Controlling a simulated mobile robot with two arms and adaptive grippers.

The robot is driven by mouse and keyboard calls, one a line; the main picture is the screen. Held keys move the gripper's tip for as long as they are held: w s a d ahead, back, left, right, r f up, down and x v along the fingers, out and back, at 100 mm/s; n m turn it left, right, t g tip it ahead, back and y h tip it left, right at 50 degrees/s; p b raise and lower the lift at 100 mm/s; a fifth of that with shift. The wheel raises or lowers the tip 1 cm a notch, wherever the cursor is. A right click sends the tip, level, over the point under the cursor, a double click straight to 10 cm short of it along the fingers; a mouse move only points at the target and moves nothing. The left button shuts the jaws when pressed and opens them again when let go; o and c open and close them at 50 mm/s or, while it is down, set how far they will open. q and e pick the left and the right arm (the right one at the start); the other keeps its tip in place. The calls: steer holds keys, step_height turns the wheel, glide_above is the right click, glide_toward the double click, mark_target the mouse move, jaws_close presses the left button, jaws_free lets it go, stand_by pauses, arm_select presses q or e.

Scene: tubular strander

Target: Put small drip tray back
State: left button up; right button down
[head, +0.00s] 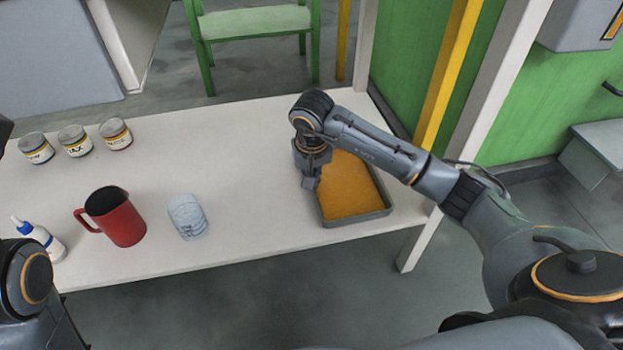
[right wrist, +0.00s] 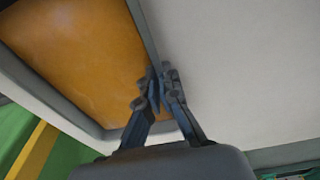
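The small drip tray (head: 358,217) is a shallow grey rectangular tray with an orange inside. It lies at the right end of the white table. My right gripper (head: 311,180) points down at the tray's left rim. In the right wrist view its fingers (right wrist: 160,80) are close together around the rim of the tray (right wrist: 90,60), one on each side, and look shut on it. The arm hides part of the tray's far side in the head view. My left arm shows at the lower left edge of the head view, but its fingers are not visible.
On the white table (head: 240,225) stand a red mug (head: 122,218), a white bottle (head: 40,238) and three jars (head: 75,140). A yellow-edged post and green wall stand beyond the table's right end.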

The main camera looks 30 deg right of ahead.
steer(key=c, duration=1.5)
jaws_free()
